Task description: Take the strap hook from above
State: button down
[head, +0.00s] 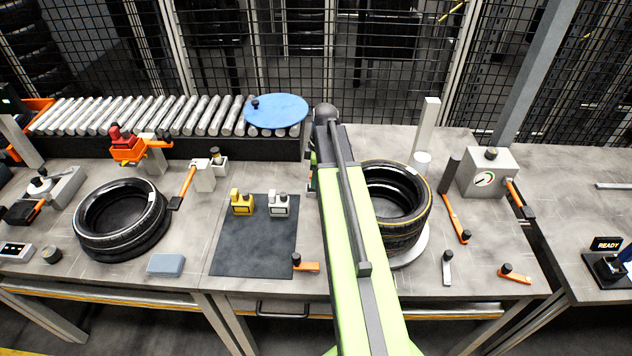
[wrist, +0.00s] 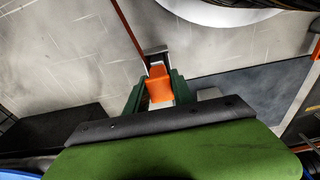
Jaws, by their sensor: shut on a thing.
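The strap hook (wrist: 160,88) shows in the wrist view as an orange block between the two dark green fingers of my gripper (wrist: 158,92). My gripper is shut on it from both sides. A thin red strap (wrist: 130,28) runs from beside the hook toward the top left, and a grey metal piece stands just behind it. In the head view my green arm reaches over the middle of the bench and hides most of the gripper and the hook.
A tyre (head: 398,205) stands on a round plate right of my arm, and another tyre (head: 120,220) lies at the left. A dark mat (head: 255,258) bears a yellow and a grey block. A roller conveyor (head: 150,115) with a blue disc (head: 276,112) lies behind.

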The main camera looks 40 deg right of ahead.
notch_tip(320, 180, up, 10)
jog(key=p, duration=1)
jog(key=shift+r, duration=0.15)
